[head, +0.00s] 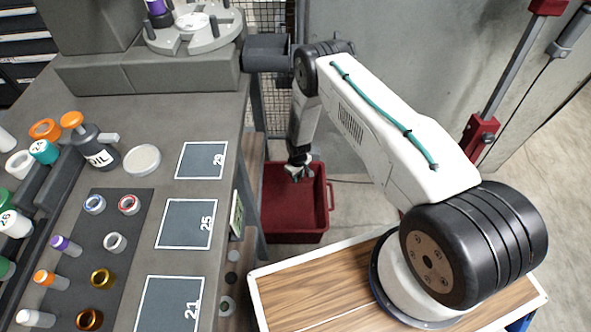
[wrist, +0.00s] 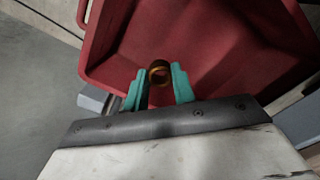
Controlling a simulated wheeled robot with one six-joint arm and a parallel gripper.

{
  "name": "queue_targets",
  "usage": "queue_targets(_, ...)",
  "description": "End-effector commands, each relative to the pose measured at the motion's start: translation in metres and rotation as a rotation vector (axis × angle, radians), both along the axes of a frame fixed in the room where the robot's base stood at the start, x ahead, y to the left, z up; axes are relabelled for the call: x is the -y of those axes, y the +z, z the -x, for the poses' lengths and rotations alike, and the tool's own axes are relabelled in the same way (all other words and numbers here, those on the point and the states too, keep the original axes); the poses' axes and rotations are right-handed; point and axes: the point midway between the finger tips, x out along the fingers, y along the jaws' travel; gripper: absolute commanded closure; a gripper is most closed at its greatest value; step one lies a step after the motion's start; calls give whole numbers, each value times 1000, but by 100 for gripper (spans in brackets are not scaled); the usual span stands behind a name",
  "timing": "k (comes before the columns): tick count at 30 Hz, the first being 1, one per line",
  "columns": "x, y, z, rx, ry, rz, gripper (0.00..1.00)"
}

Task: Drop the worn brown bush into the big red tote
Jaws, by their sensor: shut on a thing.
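The big red tote (head: 328,197) stands on the floor beyond the bench edge in the head view. The bush shows against the tote's inside, between the fingertips. In the head view the bush is too small to tell apart from the fingers.
The grey bench (head: 150,185) at left holds a dark mat (head: 125,260) with several rings and capped vials. An oil can (head: 95,150) and a round fixture (head: 195,30) stand farther back. A wooden-topped surface (head: 320,290) lies in front of the tote.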

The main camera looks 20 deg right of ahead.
Motion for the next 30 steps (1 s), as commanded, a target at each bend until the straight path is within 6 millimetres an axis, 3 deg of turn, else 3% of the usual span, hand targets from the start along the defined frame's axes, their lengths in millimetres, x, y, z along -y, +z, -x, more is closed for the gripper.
queue_targets(15, 1, -52, 0, 0, -2, 0, 97)
queue_targets(26, 0, -57, 0, 0, 0, 0, 97)
queue_targets(27, 0, -57, 0, 0, 0, 0, 72)
queue_targets(30, 0, -57, 0, 0, 0, 0, 49)
